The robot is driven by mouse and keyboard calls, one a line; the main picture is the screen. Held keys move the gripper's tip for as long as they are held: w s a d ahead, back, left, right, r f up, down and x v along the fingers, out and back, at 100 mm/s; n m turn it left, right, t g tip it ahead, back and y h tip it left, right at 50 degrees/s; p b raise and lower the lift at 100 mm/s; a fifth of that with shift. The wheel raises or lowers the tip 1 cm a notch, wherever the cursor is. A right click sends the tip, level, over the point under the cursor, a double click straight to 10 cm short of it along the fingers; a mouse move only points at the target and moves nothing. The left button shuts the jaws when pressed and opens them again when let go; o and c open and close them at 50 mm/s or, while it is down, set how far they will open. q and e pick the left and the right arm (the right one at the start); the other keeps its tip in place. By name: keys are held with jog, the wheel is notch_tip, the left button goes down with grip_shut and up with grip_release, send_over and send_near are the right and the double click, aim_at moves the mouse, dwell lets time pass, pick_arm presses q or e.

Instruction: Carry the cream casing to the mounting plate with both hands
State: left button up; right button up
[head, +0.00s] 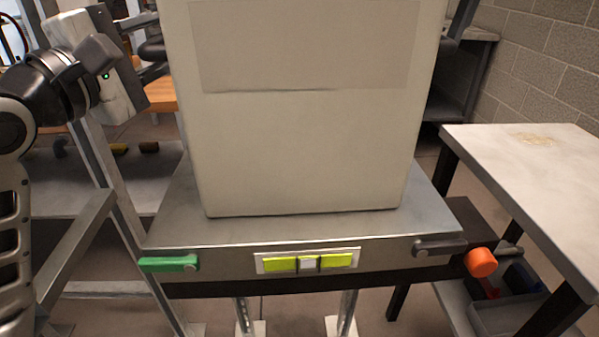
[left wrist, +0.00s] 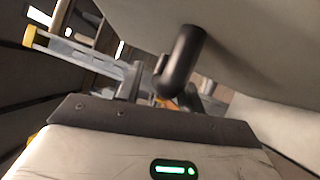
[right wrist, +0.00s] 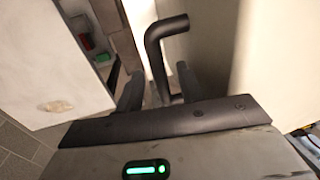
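The large cream casing (head: 300,150) stands upright on a grey metal stand (head: 310,228) in the head view, its top cut off. A black bent handle (left wrist: 183,62) on its side shows in the left wrist view. My left gripper (left wrist: 162,92) is open close to that handle, its fingers apart. Another black bent handle (right wrist: 158,60) shows in the right wrist view. My right gripper (right wrist: 160,88) is open, with the handle's lower part between its fingers and gaps on both sides. My right gripper cannot be made out in the head view. I cannot identify the mounting plate.
The stand's front has a green handle (head: 168,264), yellow-green vials (head: 308,262) and an orange knob (head: 480,262). A pale-topped table (head: 545,170) stands close on the right, with a grey bin (head: 505,315) below. A block wall (head: 545,60) is behind.

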jog(key=shift+r, duration=0.1)
pick_arm(q)
jog(key=v, duration=0.7)
pick_arm(e)
notch_tip(320, 180, up, 7)
jog(key=d, duration=0.1)
jog(key=shift+d, duration=0.15)
pick_arm(q)
jog(key=shift+s+a, duration=0.1)
pick_arm(e)
jog(key=shift+r, duration=0.1)
pick_arm(q)
jog(key=shift+f, duration=0.1)
dwell(0.3)
